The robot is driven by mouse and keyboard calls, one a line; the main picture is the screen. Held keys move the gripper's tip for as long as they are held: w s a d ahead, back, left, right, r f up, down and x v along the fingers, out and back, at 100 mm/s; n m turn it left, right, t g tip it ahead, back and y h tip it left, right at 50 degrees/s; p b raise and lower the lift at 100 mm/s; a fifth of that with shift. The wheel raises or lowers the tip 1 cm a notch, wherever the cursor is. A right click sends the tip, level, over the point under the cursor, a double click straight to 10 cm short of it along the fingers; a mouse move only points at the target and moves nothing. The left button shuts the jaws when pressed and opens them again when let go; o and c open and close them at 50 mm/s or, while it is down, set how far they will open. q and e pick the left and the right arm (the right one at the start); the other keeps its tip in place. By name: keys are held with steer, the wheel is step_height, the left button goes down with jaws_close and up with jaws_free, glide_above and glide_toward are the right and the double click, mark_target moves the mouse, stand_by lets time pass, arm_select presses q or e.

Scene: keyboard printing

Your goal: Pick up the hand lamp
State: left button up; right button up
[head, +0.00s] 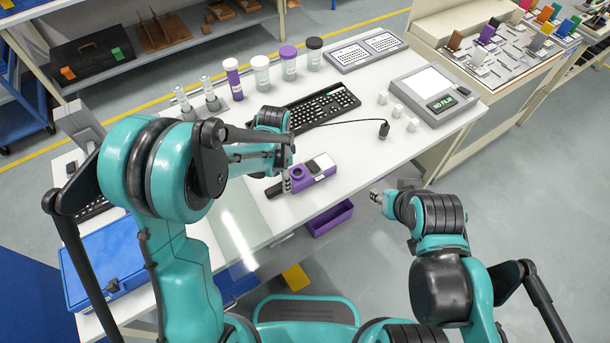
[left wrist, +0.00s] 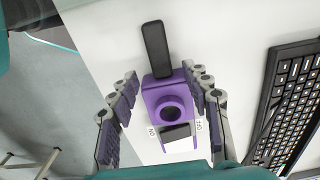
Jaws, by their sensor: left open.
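The hand lamp (head: 302,178) lies on the white table near its front edge. It has a purple body, a black bar at one end and a pale end with a dark panel. In the left wrist view the lamp (left wrist: 168,98) lies between the fingers, with a round dark ring on top and ON and OFF labels beside it. My left gripper (head: 284,180) is at the lamp; it also shows in the left wrist view (left wrist: 160,86), open, one finger on each side. The right finger is close to the body; contact is unclear. My right gripper (head: 376,197) is off the table's front edge; its jaw state is unclear.
A black keyboard (head: 318,108) lies behind the lamp, with a cable ending in a small dark plug (head: 384,130). A grey device reading NO FILM (head: 436,94) stands right. Several jars (head: 261,72) stand at the back. A purple bin (head: 330,218) sits below the front edge.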

mark_target(280, 185)
arm_select(q)
steer(key=f+b, duration=0.1)
steer(key=f, duration=0.3)
steer(key=shift+a+f, duration=0.1)
steer(key=shift+a, duration=0.1)
jaws_close()
